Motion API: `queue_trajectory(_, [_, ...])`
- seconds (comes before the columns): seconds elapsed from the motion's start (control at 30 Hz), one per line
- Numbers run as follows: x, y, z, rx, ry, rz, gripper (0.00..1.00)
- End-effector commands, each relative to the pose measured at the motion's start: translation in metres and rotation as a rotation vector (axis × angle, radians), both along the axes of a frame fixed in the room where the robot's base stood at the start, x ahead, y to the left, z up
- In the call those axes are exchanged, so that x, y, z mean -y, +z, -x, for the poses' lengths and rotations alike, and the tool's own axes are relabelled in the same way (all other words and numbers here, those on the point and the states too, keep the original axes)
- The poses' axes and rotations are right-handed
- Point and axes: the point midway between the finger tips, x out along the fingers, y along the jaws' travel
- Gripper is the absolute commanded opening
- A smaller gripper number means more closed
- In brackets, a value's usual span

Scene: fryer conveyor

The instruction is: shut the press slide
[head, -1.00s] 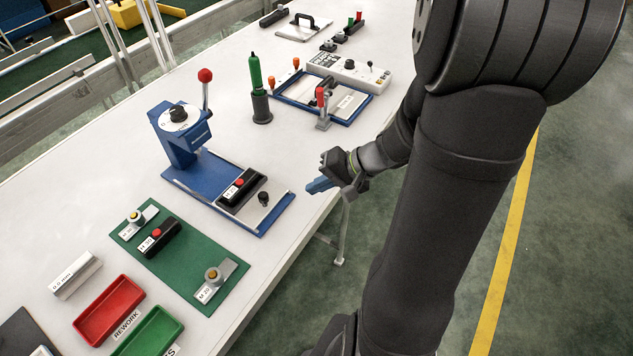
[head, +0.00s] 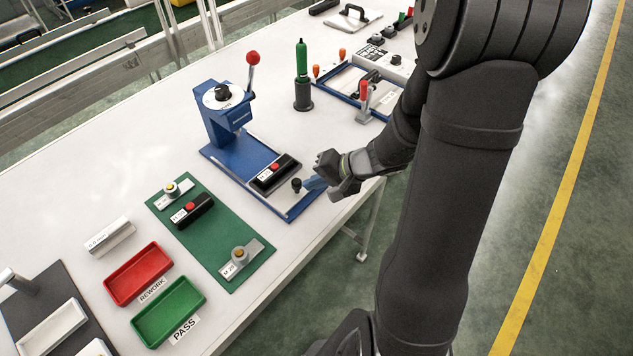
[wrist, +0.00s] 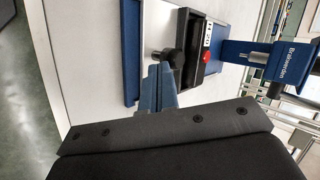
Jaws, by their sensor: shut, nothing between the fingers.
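The blue press (head: 222,128) stands on the table with its red-balled lever (head: 252,62) raised. Its slide (head: 290,201) is pulled out along the blue base, clear of the press head. The slide carries a black block with a red button (head: 275,172) and a black knob (head: 296,184) near its outer end. My gripper (head: 311,184) is shut and empty, its blue fingers just right of the knob. In the wrist view the fingertips (wrist: 160,75) are close by the knob (wrist: 166,57); I cannot tell whether they touch.
A green mat (head: 207,238) with several small fixtures lies left of the press. Red (head: 138,297) and green (head: 168,332) trays lie in front. A green bottle-like tool in a holder (head: 303,95) and a blue-framed fixture (head: 345,82) stand behind. The table edge runs beneath my arm.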

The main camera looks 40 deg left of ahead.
Motion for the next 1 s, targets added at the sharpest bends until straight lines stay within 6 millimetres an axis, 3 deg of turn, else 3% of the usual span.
queue_trajectory(0.17, [-0.003, 0.0, 0.0, 0.0, 0.001, 0.0, 0.0])
queue_trajectory(0.27, [-0.015, 0.0, 0.0, 0.001, 0.003, 0.001, 0.0])
queue_trajectory(0.6, [-0.103, -0.001, 0.001, 0.001, 0.006, 0.0, 0.0])
queue_trajectory(0.73, [-0.129, 0.0, 0.0, -0.001, 0.004, 0.0, 0.0])
queue_trajectory(1.0, [-0.133, 0.0, -0.001, 0.0, 0.0, 0.0, 0.0])
